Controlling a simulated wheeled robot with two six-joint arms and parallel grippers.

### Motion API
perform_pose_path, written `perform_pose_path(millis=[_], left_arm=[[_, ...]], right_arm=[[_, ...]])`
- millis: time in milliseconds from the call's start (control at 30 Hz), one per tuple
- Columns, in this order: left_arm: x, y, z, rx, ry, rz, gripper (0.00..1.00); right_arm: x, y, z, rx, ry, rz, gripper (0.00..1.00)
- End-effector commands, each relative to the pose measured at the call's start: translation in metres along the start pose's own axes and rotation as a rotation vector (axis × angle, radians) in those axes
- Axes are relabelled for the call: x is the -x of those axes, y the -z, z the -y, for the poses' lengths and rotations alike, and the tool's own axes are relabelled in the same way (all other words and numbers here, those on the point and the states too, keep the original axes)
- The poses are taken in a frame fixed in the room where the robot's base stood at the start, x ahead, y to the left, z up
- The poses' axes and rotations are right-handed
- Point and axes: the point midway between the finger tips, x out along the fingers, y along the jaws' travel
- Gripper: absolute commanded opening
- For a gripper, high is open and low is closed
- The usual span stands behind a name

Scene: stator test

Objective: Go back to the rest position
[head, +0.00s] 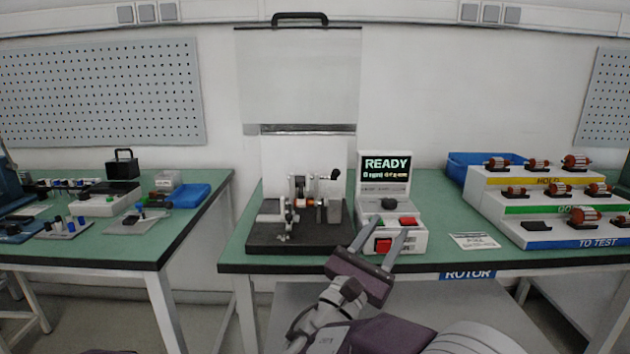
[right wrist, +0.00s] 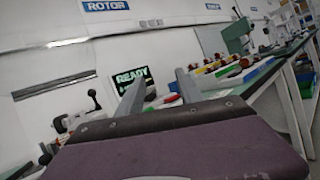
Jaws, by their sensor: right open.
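My right gripper (head: 381,245) is open with nothing between its two grey fingers. The test unit (head: 386,201) has a screen reading READY, which also shows in the right wrist view (right wrist: 130,76). The stator fixture (head: 263,236) stands on a black base left of the unit, with a copper-coloured part in it. My left gripper is not in view.
A stepped white rack (head: 507,207) with several red-brown rotors stands at the right, by a blue bin (head: 462,163). A printed card (head: 474,240) lies on the green table (head: 440,217). A second bench (head: 122,243) with small parts stands left, across a gap.

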Motion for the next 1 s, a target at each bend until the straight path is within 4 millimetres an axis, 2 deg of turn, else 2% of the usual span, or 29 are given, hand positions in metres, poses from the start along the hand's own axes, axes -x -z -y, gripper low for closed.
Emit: perform_pose_path(millis=[33,133,167,200,267,300,367,400,467,500,567,600,633,700,800,900,967,1000], left_arm=[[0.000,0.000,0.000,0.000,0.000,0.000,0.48],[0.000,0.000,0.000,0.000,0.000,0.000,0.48],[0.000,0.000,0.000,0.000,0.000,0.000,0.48],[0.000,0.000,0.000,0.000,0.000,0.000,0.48],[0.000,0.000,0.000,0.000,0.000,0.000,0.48],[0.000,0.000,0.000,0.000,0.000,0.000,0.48],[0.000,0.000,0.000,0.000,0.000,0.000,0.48],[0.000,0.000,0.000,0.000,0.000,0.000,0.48],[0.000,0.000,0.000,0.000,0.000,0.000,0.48],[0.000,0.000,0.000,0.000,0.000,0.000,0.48],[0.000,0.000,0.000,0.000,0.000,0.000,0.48],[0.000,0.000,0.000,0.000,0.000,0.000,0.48],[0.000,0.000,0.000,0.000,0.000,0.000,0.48],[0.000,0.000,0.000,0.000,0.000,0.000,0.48],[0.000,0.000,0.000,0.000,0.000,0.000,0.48],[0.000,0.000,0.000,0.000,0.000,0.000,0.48],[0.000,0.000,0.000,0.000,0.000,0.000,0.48],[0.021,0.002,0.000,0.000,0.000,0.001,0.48]], right_arm=[[-0.011,0.007,0.022,0.020,0.061,-0.021,0.43],[-0.026,0.027,0.075,0.055,0.205,-0.101,0.43],[-0.029,0.036,0.096,0.063,0.259,-0.134,0.43],[-0.030,0.048,0.125,0.067,0.341,-0.188,0.43],[-0.024,0.070,0.173,0.061,0.482,-0.283,0.43],[-0.014,0.085,0.207,0.040,0.588,-0.352,0.43],[0.011,0.108,0.252,-0.012,0.755,-0.460,0.43],[0.034,0.123,0.279,-0.061,0.874,-0.530,0.43],[0.075,0.144,0.309,-0.164,1.062,-0.625,0.43],[0.105,0.157,0.322,-0.248,1.187,-0.678,0.43],[0.149,0.173,0.330,-0.389,1.371,-0.741,0.43],[0.176,0.183,0.328,-0.491,1.487,-0.769,0.43],[0.194,0.189,0.324,-0.572,1.574,-0.782,0.43],[0.230,0.203,0.306,-0.760,1.751,-0.793,0.43],[0.262,0.217,0.271,-1.013,1.955,-0.771,0.43],[0.275,0.230,0.236,-1.275,2.135,-0.685,0.43],[0.264,0.239,0.212,-1.479,2.205,-0.604,0.43],[0.252,0.221,0.207,-1.508,2.209,-0.581,0.43]])
